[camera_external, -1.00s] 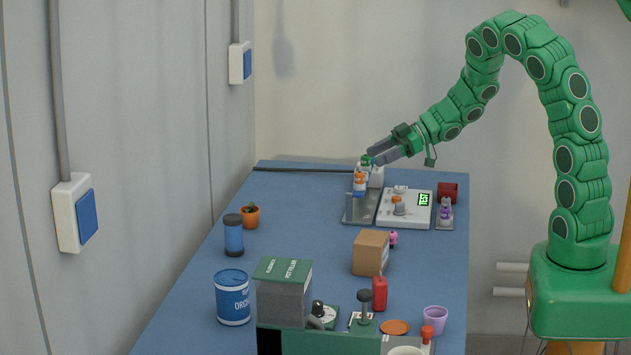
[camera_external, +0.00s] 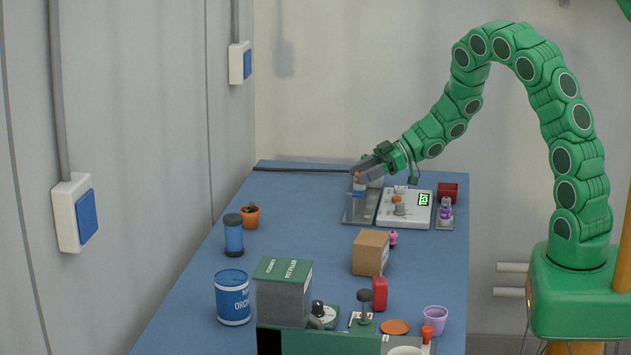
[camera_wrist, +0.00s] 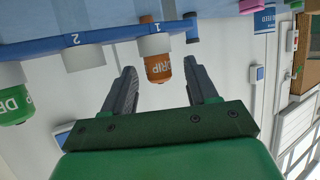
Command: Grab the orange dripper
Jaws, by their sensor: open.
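The orange dripper (camera_wrist: 157,67) has "DRIP" lettering and a white upper part in the wrist view. It sits in the slot beside the number 1 of a blue rack (camera_wrist: 110,36). My gripper (camera_wrist: 159,76) is open, with one finger on each side of the dripper and a gap visible on both sides. In the external view my gripper (camera_external: 363,172) is over the far end of the table and partly covers the dripper (camera_external: 358,176). A green dripper (camera_wrist: 14,106) stands further left in the wrist view.
A white device with a green display (camera_external: 424,198) and a dark red box (camera_external: 448,191) are right of the rack. A cardboard box (camera_external: 370,253) and several other items stand nearer the camera.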

